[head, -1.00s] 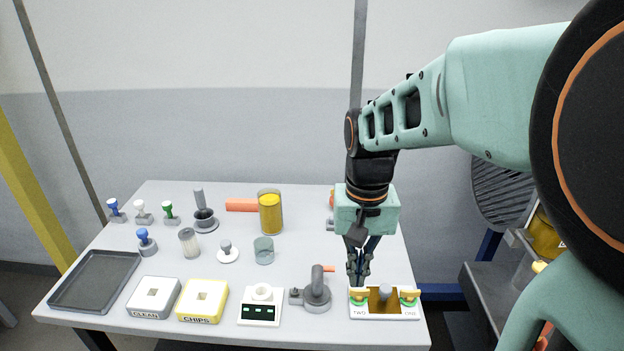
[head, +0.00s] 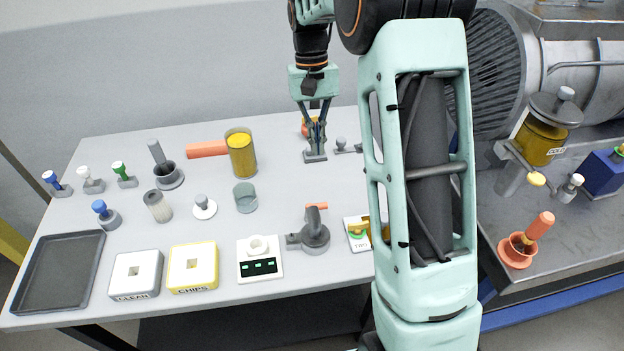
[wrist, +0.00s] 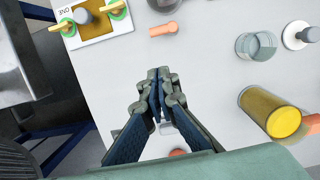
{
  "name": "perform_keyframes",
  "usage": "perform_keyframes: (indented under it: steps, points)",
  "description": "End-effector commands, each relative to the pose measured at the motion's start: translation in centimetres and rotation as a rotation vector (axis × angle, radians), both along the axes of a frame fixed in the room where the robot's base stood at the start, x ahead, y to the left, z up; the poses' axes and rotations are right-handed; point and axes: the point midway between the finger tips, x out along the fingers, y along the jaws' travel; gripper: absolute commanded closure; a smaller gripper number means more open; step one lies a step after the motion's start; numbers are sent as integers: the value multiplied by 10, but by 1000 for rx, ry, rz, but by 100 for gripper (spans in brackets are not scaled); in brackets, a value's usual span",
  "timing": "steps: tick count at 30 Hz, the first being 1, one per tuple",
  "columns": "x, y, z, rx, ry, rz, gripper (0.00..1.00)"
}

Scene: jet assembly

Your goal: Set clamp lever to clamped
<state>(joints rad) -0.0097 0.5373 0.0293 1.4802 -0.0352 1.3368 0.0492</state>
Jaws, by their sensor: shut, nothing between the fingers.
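My gripper (head: 316,143) is shut with nothing between its fingers, pointing down over the back right of the table. It also shows shut in the wrist view (wrist: 160,80). A grey fixture with an upright post and an orange-tipped lever (head: 316,208) stands near the table's front; its orange lever (wrist: 165,29) shows at the top of the wrist view. Small grey hardware (head: 341,145) and an orange-red part (head: 305,128) are beside and behind my fingers, partly hidden. I cannot tell which lever is the clamp lever, or whether my fingertips touch the grey hardware.
A yellow-filled jar (head: 241,155) and a clear cup (head: 245,198) stand left of my gripper. A white display box (head: 259,271) is at the front. My arm hides much of the TWO/ONE tray (head: 356,244). A metal bench (head: 560,245) is at right.

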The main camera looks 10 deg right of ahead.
Motion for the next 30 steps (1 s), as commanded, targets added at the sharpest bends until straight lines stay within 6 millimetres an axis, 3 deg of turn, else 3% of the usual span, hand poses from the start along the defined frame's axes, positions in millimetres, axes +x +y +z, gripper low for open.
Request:
perform_keyframes:
  steps: [7, 20, 25, 30]
  points:
    - [11, -4, -7, 26, 18, -3, 100]
    - [10, -4, -10, 27, 19, -2, 100]
    - [5, -4, -29, 27, 22, -2, 100]
    - [-4, -4, -63, 27, 24, -1, 100]
